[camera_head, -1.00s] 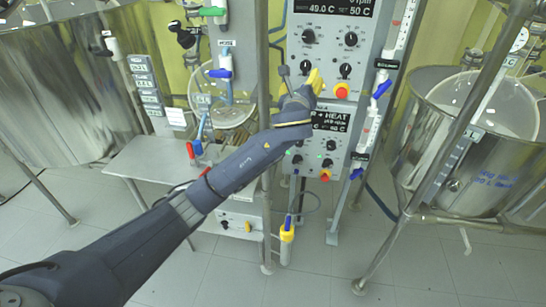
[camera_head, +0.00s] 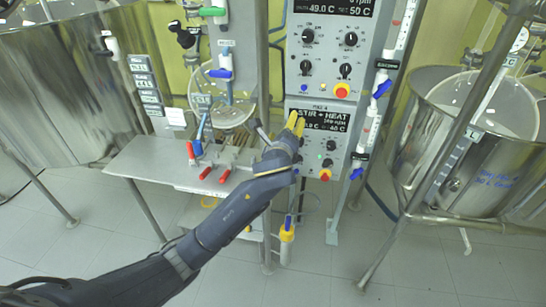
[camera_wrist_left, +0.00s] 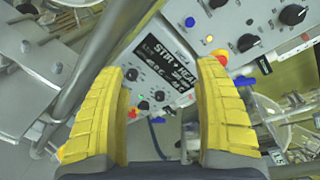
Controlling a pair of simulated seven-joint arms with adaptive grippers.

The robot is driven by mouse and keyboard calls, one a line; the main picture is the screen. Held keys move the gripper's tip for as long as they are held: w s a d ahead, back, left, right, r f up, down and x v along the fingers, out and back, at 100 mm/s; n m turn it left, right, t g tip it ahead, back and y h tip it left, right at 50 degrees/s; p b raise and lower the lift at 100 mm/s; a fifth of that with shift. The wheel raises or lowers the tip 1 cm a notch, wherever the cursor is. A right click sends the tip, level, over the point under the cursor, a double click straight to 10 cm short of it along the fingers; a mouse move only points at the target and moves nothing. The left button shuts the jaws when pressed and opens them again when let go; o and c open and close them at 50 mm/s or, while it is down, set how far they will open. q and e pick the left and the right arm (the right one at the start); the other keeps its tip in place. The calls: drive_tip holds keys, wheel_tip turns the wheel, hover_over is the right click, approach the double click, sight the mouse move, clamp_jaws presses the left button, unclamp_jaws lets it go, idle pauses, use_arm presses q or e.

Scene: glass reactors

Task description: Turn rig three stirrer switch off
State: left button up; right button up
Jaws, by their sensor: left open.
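Two grey control panels are stacked in the head view. The upper panel (camera_head: 327,56) has a display, two knobs, two lower black switches (camera_head: 345,71), a blue button and a red-yellow stop button (camera_head: 341,90). The lower panel (camera_head: 346,131) has a display reading "STIR + HEAT"; its label looks like it ends in 4. I cannot read a rig three label. My left gripper (camera_head: 296,122) is open, in front of the lower display's left side. In the left wrist view, its yellow fingers (camera_wrist_left: 165,75) stand apart with nothing between them. The lower panel's left knobs are partly hidden.
A steel post (camera_head: 264,80) stands left of the panels. A side shelf (camera_head: 150,162) holds red-handled valves (camera_head: 225,174). A glass reactor vessel (camera_head: 470,140) stands at the right, with a slanting post before it. Blue-handled valves (camera_head: 382,88) line the panels' right side.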

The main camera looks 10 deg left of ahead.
use_arm(q)
drive_tip(key=s+a+f+n+g, duration=0.1)
drive_tip(key=s+a+f+n, duration=0.1)
drive_tip(key=s+f, duration=0.3)
wheel_tip(320, 180, down, 2)
drive_tip(key=shift+a+f+n+g, duration=0.2)
drive_tip(key=shift+a+n+g, duration=0.15)
drive_tip(key=shift+n, duration=0.35)
drive_tip(key=shift+f, duration=0.1)
